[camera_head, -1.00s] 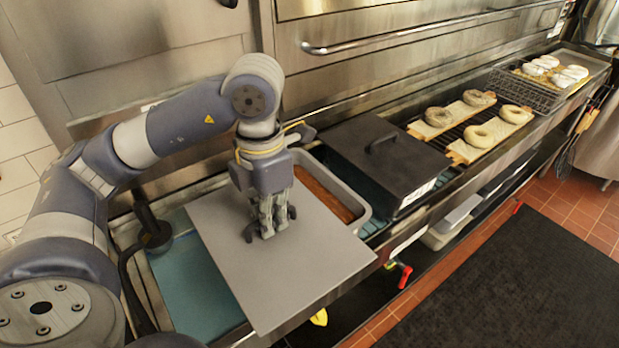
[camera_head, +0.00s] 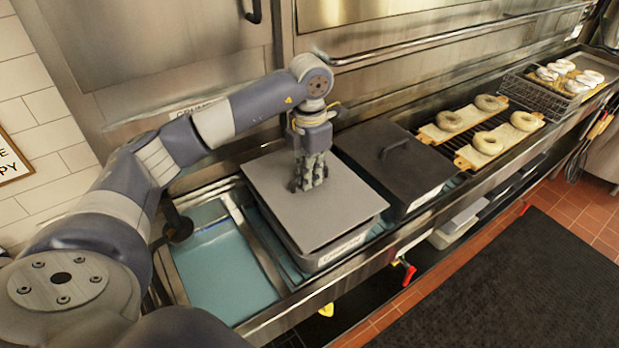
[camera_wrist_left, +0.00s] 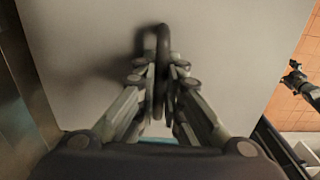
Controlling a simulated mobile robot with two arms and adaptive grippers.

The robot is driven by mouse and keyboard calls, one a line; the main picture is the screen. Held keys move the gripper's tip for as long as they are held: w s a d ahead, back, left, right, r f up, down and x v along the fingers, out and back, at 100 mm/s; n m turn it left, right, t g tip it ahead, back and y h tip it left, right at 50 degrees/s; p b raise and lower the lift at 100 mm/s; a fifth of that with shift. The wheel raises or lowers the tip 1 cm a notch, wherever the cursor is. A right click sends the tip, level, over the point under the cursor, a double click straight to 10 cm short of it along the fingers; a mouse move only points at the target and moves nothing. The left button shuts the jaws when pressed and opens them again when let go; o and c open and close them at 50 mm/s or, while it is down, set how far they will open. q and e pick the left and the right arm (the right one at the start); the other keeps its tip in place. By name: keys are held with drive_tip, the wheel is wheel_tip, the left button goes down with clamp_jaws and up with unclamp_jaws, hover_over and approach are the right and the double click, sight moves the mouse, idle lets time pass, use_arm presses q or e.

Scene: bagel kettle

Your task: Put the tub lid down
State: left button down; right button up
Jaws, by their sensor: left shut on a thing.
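The tub lid (camera_head: 345,207) is a flat grey sheet lying over the top of the grey tub (camera_head: 330,255), covering its opening. Whether it touches the rim all round I cannot tell. My left gripper (camera_head: 309,186) is above the lid, shut on its handle. In the left wrist view the dark handle (camera_wrist_left: 162,65) stands between the fingers of the left gripper (camera_wrist_left: 163,75), with the grey lid (camera_wrist_left: 235,45) filling the background. The contents of the tub are hidden.
A black lidded box (camera_head: 390,165) stands right of the tub. Boards with bagels (camera_head: 487,142) and a wire basket (camera_head: 545,95) lie further right. A teal-bottomed basin (camera_head: 225,265) is open at left. A steel wall with a rail (camera_head: 420,42) rises behind.

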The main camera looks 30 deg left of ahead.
use_arm(q)
wheel_tip(320, 180, down, 2)
drive_tip(key=shift+s+p, duration=0.1)
drive_tip(key=shift+p, duration=0.4)
drive_tip(key=shift+f, duration=0.25)
drive_tip(key=shift+f+b, duration=0.35)
drive_tip(key=shift+b, duration=0.05)
drive_tip(key=c, duration=2.1)
unclamp_jaws()
drive_tip(key=shift+f, duration=0.1)
drive_tip(key=shift+c, duration=0.2)
drive_tip(key=o, duration=0.4)
drive_tip(key=shift+o, duration=0.2)
use_arm(e)
drive_tip(key=shift+s+d+r, duration=0.25)
drive_tip(key=shift+s+r, duration=0.15)
drive_tip(key=shift+s, duration=0.3)
